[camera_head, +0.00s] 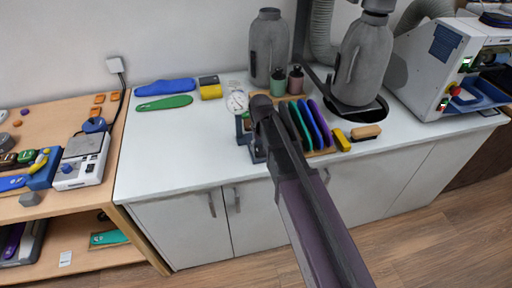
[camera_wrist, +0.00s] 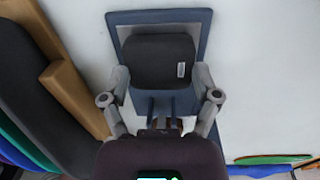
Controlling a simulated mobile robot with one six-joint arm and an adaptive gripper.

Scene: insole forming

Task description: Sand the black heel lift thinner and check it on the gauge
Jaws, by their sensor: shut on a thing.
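The black heel lift (camera_wrist: 160,58) is between the two fingers of my gripper (camera_wrist: 161,78) in the wrist view, with a small white label on its face. My gripper is shut on it. Behind the lift is a blue-grey square frame (camera_wrist: 205,22), which looks like part of the gauge stand; I cannot tell whether the lift touches it. In the head view the gauge's white round dial (camera_head: 237,102) stands on the white counter, just left of my arm. My arm hides the lift and much of the gauge stand there.
A wooden rack (camera_wrist: 72,95) with dark, blue and green insoles stands close by my gripper. Blue (camera_head: 165,87) and green (camera_head: 165,103) insoles lie at the back left. A yellow block (camera_head: 341,139), a brush (camera_head: 366,132) and a white machine (camera_head: 432,68) are at right. The front-left counter is clear.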

